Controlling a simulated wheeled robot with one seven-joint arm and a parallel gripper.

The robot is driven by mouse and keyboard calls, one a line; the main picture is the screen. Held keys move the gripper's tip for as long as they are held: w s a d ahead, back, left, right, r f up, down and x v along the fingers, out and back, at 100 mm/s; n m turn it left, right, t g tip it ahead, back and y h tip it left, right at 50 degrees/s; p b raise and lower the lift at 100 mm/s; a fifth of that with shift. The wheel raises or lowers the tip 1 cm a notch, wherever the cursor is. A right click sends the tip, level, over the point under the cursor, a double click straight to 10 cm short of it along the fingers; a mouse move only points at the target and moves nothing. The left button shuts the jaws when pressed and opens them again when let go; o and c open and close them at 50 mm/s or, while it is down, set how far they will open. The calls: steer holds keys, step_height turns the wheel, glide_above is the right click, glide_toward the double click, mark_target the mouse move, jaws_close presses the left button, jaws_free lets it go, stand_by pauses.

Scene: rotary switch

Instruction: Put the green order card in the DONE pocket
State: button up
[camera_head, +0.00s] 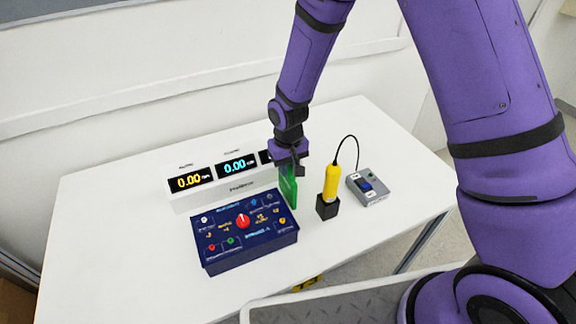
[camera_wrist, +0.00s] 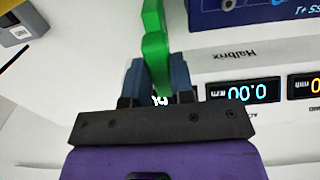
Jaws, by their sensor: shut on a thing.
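A narrow, flat-looking green piece (camera_head: 288,190) hangs from my gripper (camera_head: 288,164), just behind the blue box's right end. It also shows in the wrist view (camera_wrist: 154,45), where its outline bends and is thicker than a plain sheet; I cannot tell whether it is a card. My gripper (camera_wrist: 158,78) is shut on it, with a dark finger on each side. I cannot tell whether its lower end touches the table. I see no pocket marked DONE in either view.
The blue box (camera_head: 245,252) with a red knob (camera_head: 243,221) stands at front centre. A white display unit (camera_head: 225,190) stands behind it. A yellow tool (camera_head: 331,182) stands in a black holder (camera_head: 327,207), cabled to a grey device (camera_head: 367,187). The white table's left side (camera_head: 105,235) is clear.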

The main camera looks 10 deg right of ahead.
steer(key=o, duration=0.9)
step_height(320, 180, up, 12)
steer(key=shift+r, duration=0.1)
